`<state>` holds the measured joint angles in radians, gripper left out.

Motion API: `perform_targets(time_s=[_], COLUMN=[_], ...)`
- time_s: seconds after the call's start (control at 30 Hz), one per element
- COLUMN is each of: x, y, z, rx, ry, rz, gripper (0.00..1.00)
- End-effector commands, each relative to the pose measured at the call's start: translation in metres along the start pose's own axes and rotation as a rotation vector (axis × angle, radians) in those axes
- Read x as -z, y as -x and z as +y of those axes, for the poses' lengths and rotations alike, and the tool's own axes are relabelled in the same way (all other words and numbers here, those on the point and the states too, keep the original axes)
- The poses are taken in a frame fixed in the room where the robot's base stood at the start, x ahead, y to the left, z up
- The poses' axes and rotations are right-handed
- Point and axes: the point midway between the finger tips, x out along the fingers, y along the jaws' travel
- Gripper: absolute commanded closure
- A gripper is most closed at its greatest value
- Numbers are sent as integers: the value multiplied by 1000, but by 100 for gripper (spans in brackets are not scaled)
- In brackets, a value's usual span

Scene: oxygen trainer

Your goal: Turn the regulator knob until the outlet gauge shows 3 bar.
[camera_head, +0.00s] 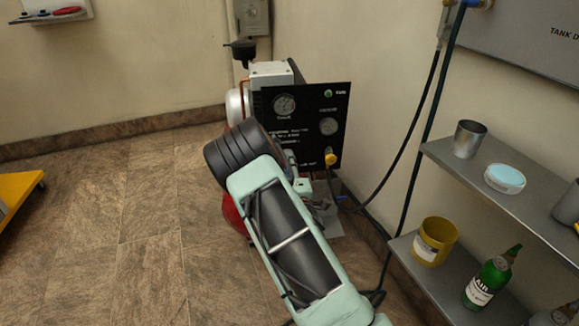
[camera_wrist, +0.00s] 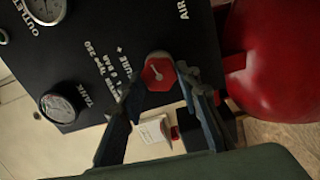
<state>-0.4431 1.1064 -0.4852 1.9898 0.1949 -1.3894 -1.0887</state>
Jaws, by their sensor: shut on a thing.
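The red knob (camera_wrist: 158,72), with a pale pointer mark on its face, is on the black panel (camera_wrist: 110,35). My gripper (camera_wrist: 160,86) is shut on the knob, one dark finger on each side. In the head view my arm hides the knob and fingertips. The outlet gauge (camera_wrist: 46,9) is cut by the top edge of the wrist view; it also shows on the panel's right in the head view (camera_head: 328,126). Its needle is too small to read. The tank gauge (camera_wrist: 60,105) is on the panel's left in the head view (camera_head: 284,105).
A yellow-orange fitting (camera_head: 331,159) sticks out low on the panel. A red tank (camera_wrist: 285,65) lies beyond the panel's lower edge. Dark hoses (camera_head: 412,150) hang to the right. Shelves (camera_head: 500,207) at right hold a metal cup, a yellow pot and a green bottle.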

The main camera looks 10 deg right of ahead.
Motion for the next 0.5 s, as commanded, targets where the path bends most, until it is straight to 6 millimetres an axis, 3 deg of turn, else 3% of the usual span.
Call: perform_targets(time_s=[0.13,0.17,0.3,0.5], x=[-1,-1,-1,0], y=[1,0,0,0], z=[-1,-1,-1,0], rx=[2,2,2,1], ry=[0,0,-1,-1], rz=[-2,-2,-1,-1], gripper=[94,68,53,52])
